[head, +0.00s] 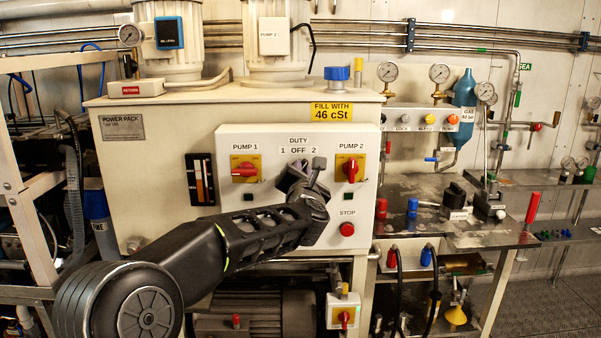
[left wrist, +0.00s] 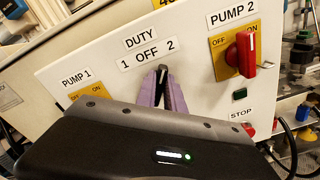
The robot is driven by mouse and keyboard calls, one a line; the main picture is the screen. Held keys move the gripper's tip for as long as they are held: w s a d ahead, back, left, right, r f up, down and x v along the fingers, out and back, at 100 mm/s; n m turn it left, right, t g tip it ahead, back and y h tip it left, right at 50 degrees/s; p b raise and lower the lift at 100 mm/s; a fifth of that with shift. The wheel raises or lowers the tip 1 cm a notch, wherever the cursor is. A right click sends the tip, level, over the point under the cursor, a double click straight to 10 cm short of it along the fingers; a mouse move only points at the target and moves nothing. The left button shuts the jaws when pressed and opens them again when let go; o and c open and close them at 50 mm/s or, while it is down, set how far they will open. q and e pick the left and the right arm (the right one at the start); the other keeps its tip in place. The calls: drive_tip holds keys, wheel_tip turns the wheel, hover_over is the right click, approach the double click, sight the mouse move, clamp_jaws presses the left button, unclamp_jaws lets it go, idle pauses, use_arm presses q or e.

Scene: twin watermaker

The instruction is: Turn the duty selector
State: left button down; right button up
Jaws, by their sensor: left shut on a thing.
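The control panel (head: 230,142) is a white box front with a label reading DUTY and 1, OFF, 2 (head: 299,151). The same DUTY label shows in the left wrist view (left wrist: 147,54). My left gripper (head: 303,169) reaches the panel from below, just under this label. In the left wrist view its two purple-grey fingers (left wrist: 162,88) are closed around the duty selector, of which only a small dark tip (left wrist: 162,68) shows at the fingertips. The rest of the selector is hidden by the fingers, so its exact setting cannot be told. My right gripper is out of view.
The red PUMP 1 switch (head: 244,170) is left of my gripper and the red PUMP 2 switch (head: 352,170) is close on the right. A red STOP button (head: 347,229) sits below right. A bench (head: 400,187) with fittings stands farther right.

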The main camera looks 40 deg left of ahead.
use_arm(q)
drive_tip(key=shift+d+m, duration=0.1)
drive_tip(key=shift+m, duration=1)
drive_tip(key=c, duration=1.4)
unclamp_jaws()
drive_tip(key=shift+c, duration=0.2)
drive_tip(key=shift+f, duration=0.1)
drive_tip(key=b+v, duration=0.1)
drive_tip(key=v, duration=0.6)
drive_tip(key=shift+s+d, duration=0.25)
